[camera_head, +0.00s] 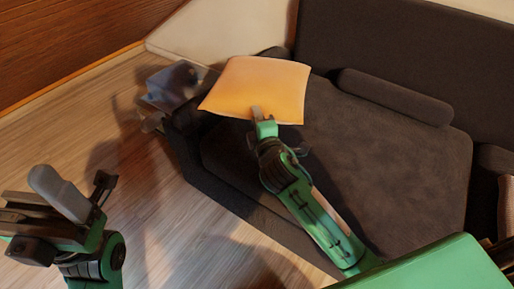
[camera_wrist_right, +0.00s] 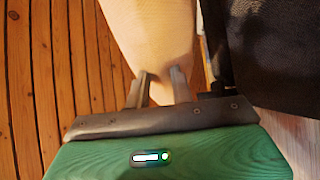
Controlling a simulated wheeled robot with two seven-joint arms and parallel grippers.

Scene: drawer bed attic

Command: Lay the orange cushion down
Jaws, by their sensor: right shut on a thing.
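The orange cushion (camera_head: 258,85) is in the head view, held up over the left end of the dark sofa (camera_head: 345,160). My right gripper (camera_head: 257,113) is shut on the cushion's near edge. In the right wrist view, the cushion (camera_wrist_right: 150,35) extends away from the two fingers (camera_wrist_right: 160,82), which pinch its edge. Whether its underside touches the sofa is hidden. My left gripper (camera_head: 82,190) is at the lower left of the head view, over the floor, with its fingers apart and nothing between them.
A dark bolster (camera_head: 395,97) lies along the sofa's backrest (camera_head: 410,50). The middle of the seat is bare. A grey-blue object (camera_head: 178,85), unclear in shape, stands by the sofa's left end. Wooden floor (camera_head: 100,130) is open to the left.

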